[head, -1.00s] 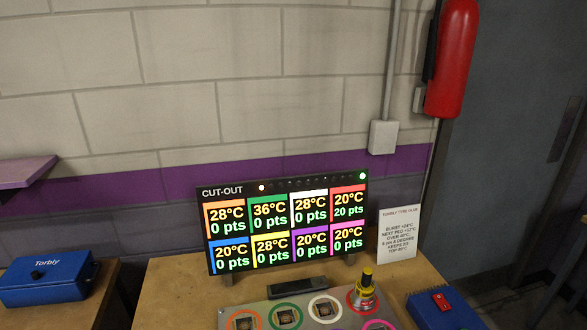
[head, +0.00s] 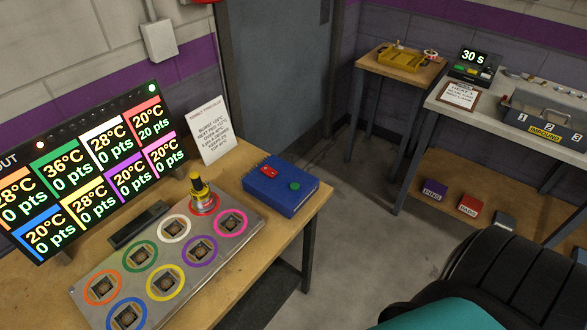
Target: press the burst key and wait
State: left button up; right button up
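A blue box (head: 268,197) on the wooden bench carries a red piece (head: 268,171) and a round green button (head: 294,186). A dark timer box (head: 468,73) on the far right table reads "30 s" and has several coloured buttons on its front. I cannot tell which of these is the burst key. The cut-out display (head: 72,195) shows temperatures and points: 36°C on green, 28°C on orange, white and yellow, 20°C on the others, 20 pts on red. A yellow-topped peg piece (head: 200,190) stands upright in the red ring. Neither gripper is in view.
A grey peg plate (head: 210,262) with several coloured rings lies before the display. A white rules card (head: 206,130) stands behind it. Open floor (head: 365,225) lies between bench and tables.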

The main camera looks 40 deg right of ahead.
aim_at(295, 186)
jog(key=z, duration=1.05)
